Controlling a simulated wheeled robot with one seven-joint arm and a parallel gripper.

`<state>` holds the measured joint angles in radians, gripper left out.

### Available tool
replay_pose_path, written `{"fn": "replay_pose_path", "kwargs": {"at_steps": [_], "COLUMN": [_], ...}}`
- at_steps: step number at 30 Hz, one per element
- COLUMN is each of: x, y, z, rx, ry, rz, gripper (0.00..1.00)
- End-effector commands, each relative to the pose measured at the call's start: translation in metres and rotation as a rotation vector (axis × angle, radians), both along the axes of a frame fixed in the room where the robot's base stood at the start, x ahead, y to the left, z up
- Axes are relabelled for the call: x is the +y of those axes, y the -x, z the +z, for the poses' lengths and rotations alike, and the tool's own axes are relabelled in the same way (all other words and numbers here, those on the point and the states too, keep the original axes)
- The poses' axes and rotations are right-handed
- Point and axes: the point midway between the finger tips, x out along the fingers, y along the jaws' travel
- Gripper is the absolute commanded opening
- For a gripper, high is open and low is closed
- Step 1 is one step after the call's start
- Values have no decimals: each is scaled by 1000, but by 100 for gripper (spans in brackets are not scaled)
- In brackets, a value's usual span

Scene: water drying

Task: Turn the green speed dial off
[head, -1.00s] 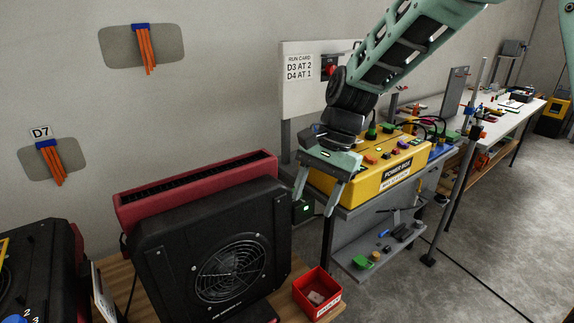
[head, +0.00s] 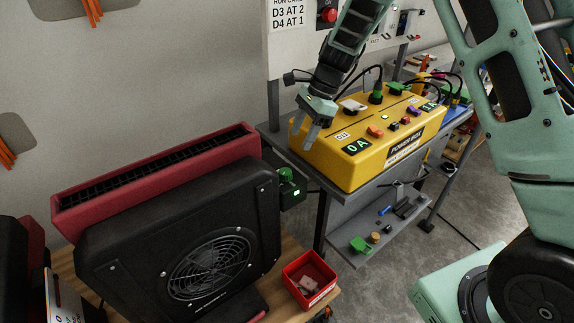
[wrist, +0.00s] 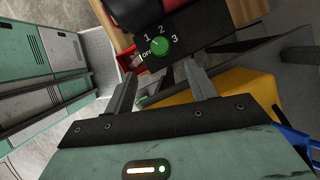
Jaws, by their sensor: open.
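The green speed dial (wrist: 159,46) shows in the wrist view on a black panel marked OFF, 1, 2 and 3, at the end of a dark red and black unit. Its pointer is too small to read surely. In the head view a small green part (head: 285,174) shows at the right end of the black fan unit (head: 150,240); I cannot tell if it is the dial. My gripper (head: 303,134) is open and empty, beside the left end of the yellow power box. In the wrist view its fingers (wrist: 161,72) point toward the dial, apart from it.
The yellow power box (head: 365,160) stands on a grey bench close to my gripper, with knobs and cables on top. A red bin (head: 310,280) sits on the wooden table by the fan.

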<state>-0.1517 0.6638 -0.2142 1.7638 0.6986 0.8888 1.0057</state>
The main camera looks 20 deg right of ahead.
Motion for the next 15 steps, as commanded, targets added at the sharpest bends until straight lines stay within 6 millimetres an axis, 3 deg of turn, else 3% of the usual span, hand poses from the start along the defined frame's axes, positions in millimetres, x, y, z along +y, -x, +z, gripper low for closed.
{"fn": "replay_pose_path", "kwargs": {"at_steps": [9, 15], "x": [26, 38], "y": [2, 2], "z": [-62, -90], "rx": [3, 0], "ry": [0, -1], "rz": [2, 2], "gripper": [56, 56]}}
